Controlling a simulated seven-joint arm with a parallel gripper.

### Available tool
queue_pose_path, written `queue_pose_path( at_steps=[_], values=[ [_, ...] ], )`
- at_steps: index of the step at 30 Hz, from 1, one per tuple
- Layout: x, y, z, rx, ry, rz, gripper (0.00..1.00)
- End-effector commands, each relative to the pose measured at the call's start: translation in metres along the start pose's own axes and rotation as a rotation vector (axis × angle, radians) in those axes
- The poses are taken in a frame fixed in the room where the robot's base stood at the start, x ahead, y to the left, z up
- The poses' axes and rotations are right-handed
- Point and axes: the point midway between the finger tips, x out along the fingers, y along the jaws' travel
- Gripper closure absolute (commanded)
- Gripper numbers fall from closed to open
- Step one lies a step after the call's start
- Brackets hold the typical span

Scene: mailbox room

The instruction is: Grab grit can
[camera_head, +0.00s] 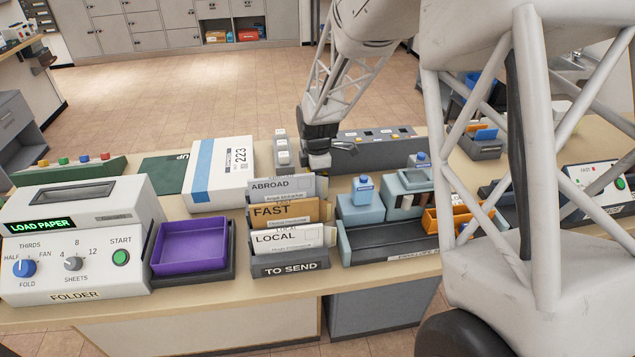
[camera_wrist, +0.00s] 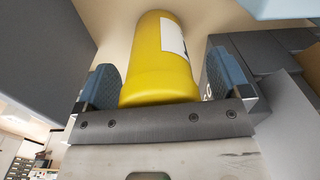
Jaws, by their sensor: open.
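A yellow can (camera_wrist: 158,65) with a white label, which looks like the grit can, is in the wrist view. It lies between the two blue-padded fingers of my gripper (camera_wrist: 164,80). The gripper is open, with a finger on each side of the can; a narrow gap shows on the right side, and I cannot tell whether the left finger touches. In the head view my gripper (camera_head: 318,150) is low over the table behind the letter sorter. The can is not visible there.
The letter sorter (camera_head: 290,268) stands just in front of my gripper. A white parcel (camera_head: 217,175) is to its left, a grey switch panel (camera_head: 372,150) to its right. Blue-grey holders with a blue bottle (camera_head: 363,190) stand front right. A purple tray (camera_head: 190,243) and the folder machine (camera_head: 75,240) are left.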

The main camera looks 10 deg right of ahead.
Motion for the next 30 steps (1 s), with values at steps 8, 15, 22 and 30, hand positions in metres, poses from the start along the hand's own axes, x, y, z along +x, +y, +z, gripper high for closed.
queue_pose_path(
  at_steps=[8,15,22,30],
  values=[
    [0.0016,0.0001,0.0000,0.000,0.000,0.001,0.05],
    [0.0016,0.0000,0.0000,0.000,0.000,0.001,0.05],
    [0.0015,0.0000,0.0000,0.000,0.000,0.001,0.30],
    [0.0015,0.0001,0.0000,0.000,0.000,0.001,0.71]
  ],
)
